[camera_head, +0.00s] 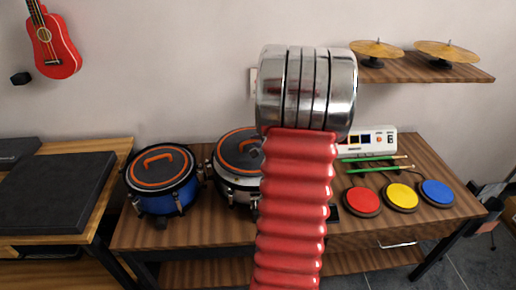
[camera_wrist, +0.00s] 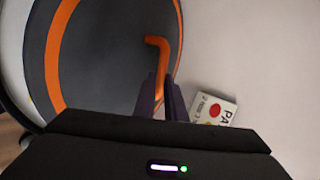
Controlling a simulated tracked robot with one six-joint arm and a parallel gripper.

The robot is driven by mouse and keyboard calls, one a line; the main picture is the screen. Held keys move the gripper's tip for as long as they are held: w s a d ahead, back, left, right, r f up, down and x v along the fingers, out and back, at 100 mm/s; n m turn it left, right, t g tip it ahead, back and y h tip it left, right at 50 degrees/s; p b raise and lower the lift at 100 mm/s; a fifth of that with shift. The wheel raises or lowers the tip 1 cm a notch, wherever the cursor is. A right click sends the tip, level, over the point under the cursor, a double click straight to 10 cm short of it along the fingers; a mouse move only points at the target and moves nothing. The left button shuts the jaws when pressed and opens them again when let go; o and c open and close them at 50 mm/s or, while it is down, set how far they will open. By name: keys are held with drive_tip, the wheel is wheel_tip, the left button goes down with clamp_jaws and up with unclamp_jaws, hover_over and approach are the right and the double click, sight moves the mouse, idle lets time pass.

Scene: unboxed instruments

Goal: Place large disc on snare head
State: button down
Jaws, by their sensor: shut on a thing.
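The large disc (camera_head: 232,150) is dark grey with an orange ring and lies on top of the silver-white snare drum (camera_head: 235,188), partly hidden behind my arm. In the wrist view the disc (camera_wrist: 105,50) fills the upper left, with its bent orange handle (camera_wrist: 158,46) standing up. My gripper (camera_wrist: 163,88) is shut on the lower end of this handle. In the head view my gripper is hidden by my arm. Whether the disc touches the drum head all round cannot be told.
A blue drum (camera_head: 165,203) with a similar orange-handled disc (camera_head: 160,166) stands to the left. Green sticks (camera_head: 375,169), a white drum module (camera_head: 367,143) and red, yellow and blue pads (camera_head: 402,196) lie to the right. Cymbals (camera_head: 447,51) stand on a wall shelf (camera_head: 425,68).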

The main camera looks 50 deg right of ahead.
drive_tip(key=shift+f, duration=1.85)
drive_tip(key=c, duration=1.8)
unclamp_jaws()
drive_tip(key=shift+s+r, duration=0.1)
drive_tip(key=shift+v, duration=5.9)
drive_tip(key=shift+a, duration=0.1)
